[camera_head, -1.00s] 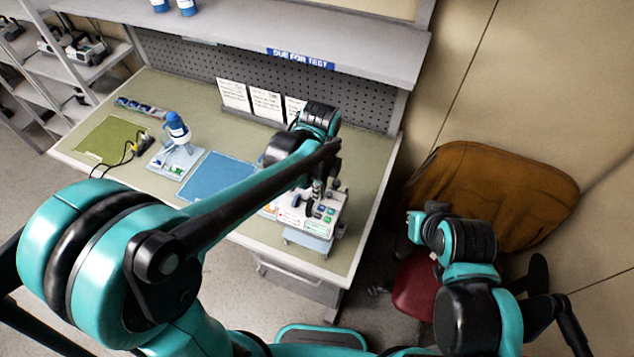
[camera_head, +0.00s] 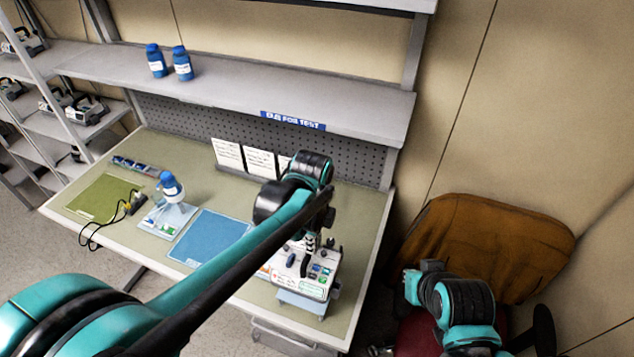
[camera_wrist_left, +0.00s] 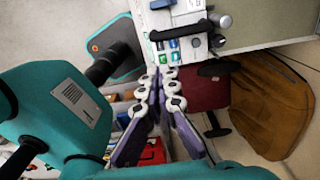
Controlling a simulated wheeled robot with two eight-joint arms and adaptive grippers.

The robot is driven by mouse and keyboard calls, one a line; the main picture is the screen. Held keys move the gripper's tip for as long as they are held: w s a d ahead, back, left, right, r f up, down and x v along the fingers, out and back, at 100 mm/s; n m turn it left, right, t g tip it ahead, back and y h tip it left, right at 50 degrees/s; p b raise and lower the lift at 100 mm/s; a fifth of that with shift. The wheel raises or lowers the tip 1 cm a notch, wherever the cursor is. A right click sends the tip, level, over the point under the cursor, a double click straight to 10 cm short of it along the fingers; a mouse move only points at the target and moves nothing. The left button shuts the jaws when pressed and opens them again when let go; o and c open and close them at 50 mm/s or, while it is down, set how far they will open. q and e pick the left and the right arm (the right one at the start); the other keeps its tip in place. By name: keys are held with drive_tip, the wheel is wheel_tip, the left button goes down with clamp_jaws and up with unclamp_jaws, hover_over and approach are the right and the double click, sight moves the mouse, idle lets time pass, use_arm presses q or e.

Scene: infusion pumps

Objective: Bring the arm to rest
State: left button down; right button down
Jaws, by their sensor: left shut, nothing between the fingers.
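My left arm reaches over the workbench from the left in the head view. Its gripper (camera_head: 308,254) points down at the white infusion pump (camera_head: 318,275), which stands at the bench's right front corner. In the left wrist view the left gripper's fingers (camera_wrist_left: 161,78) are together with nothing between them, below the edge of the pump (camera_wrist_left: 186,32). I cannot tell from these views whether the fingers touch the pump. My right arm (camera_head: 455,300) is folded at the lower right of the head view; its fingers do not show.
A shelf (camera_head: 250,90) with two blue bottles crosses above.

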use_arm(q)
drive_tip(key=s+a+f+n+t+b, duration=0.3)
drive_tip(key=a+f+n+b, duration=0.4)
drive_tip(key=f+n+b, duration=0.3)
drive_tip(key=s+a+f+n+t+b, duration=0.4)
drive_tip(key=s+a+f+n+b, duration=0.2)
drive_tip(key=f+n+b, duration=0.5)
wheel_tip(320, 180, down, 4)
drive_tip(key=b, duration=0.7)
drive_tip(key=shift+a+n, duration=0.3)
drive_tip(key=shift+a, duration=0.1)
